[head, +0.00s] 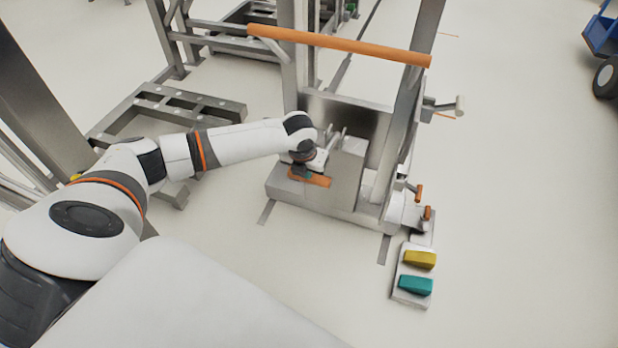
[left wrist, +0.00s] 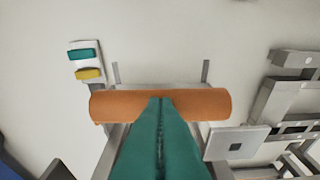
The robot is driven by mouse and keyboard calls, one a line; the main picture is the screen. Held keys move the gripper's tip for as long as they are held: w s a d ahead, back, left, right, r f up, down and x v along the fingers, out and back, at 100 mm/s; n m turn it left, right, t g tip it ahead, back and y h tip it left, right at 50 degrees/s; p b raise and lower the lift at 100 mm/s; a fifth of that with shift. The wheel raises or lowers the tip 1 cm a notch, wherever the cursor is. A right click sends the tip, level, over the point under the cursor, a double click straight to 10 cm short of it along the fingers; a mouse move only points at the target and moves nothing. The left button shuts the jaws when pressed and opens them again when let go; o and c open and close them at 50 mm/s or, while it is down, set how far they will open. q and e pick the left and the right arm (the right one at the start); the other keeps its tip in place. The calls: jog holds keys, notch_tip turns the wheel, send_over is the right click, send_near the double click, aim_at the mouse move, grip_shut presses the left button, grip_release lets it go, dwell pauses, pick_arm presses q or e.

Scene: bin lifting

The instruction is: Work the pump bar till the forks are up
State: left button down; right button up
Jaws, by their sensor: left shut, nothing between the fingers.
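The pump bar (head: 318,181) has an orange grip and sits low at the front of a grey lift truck (head: 340,120). My left gripper (head: 303,175) is at the left part of this grip in the head view. In the left wrist view the orange grip (left wrist: 205,104) lies crosswise, and the green fingers (left wrist: 160,101) are closed together, overlapping its middle. Nothing shows between them. Whether they touch the grip, I cannot tell. The forks cannot be made out; the truck's frame hides what is behind it. My right gripper is in neither view.
A long orange handle (head: 340,45) crosses the truck's top. Yellow (head: 419,260) and teal (head: 414,285) pedals lie on a floor plate at right, near small orange levers (head: 419,192). A grey metal frame (head: 170,105) stands left. A blue cart (head: 603,35) is far right. Floor between is clear.

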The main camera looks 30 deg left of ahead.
pick_arm(q)
jog(key=shift+w+a+f, duration=0.1)
jog(key=shift+w+f, duration=0.05)
jog(key=x, duration=0.1)
jog(key=b+x, duration=0.1)
jog(key=x, duration=0.1)
jog(key=shift+s+f+b, duration=0.3)
jog(key=shift+s, duration=0.05)
jog(key=shift+a+f, duration=0.15)
jog(key=shift+f, duration=0.45)
jog(key=s+d+r+p, duration=0.1)
jog(key=s+r+p, duration=0.1)
jog(key=s+p, duration=0.15)
jog(key=p, duration=0.2)
send_near(306, 181)
jog(key=s+r, duration=0.2)
jog(key=s, duration=0.1)
jog(key=shift+d+r, duration=0.2)
jog(key=shift+d, duration=0.2)
dwell(0.6)
